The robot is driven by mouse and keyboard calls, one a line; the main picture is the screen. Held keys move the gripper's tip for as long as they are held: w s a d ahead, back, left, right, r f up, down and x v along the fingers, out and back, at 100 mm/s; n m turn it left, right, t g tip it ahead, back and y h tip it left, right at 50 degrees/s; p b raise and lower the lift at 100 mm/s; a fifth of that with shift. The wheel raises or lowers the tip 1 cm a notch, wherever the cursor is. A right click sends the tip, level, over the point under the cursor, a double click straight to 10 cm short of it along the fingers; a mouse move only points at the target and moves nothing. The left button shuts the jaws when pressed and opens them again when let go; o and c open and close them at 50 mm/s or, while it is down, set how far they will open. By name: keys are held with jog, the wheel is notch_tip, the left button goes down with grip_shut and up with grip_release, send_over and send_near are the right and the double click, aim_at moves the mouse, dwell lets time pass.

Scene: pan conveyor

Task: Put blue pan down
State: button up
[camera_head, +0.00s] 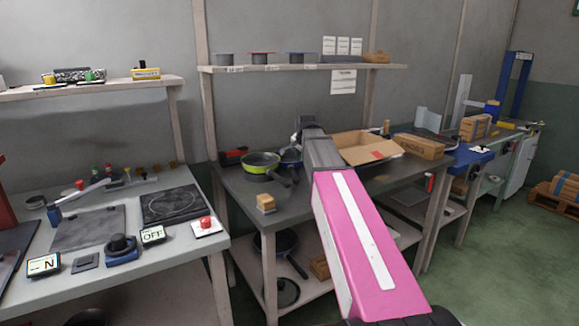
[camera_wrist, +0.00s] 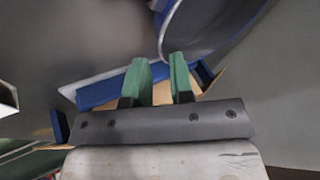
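The blue pan (camera_head: 289,154) shows beside the green pan at the back of the dark table, partly hidden by my arm. In the wrist view its blue rim and grey inside (camera_wrist: 208,28) fill the upper right. My gripper (camera_head: 300,134) is at the pan in the head view, mostly hidden behind my own wrist. In the wrist view its two green fingers (camera_wrist: 161,60) stand apart, with a visible gap and no handle seen between them. The pan's rim passes close to the fingertips; I cannot tell whether they touch.
The green pan (camera_head: 260,161) stands left of the blue pan. An open cardboard box (camera_head: 368,149) lies to the right, with a closed brown box (camera_head: 419,146) beyond. A wooden block (camera_head: 265,202) sits near the front left edge. The dark table (camera_head: 315,212) has bare room at its front.

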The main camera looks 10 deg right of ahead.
aim_at(299, 166)
jog(key=shift+x, duration=2.75)
jog(key=shift+a+r, duration=0.1)
jog(key=shift+c, duration=0.3)
grip_shut()
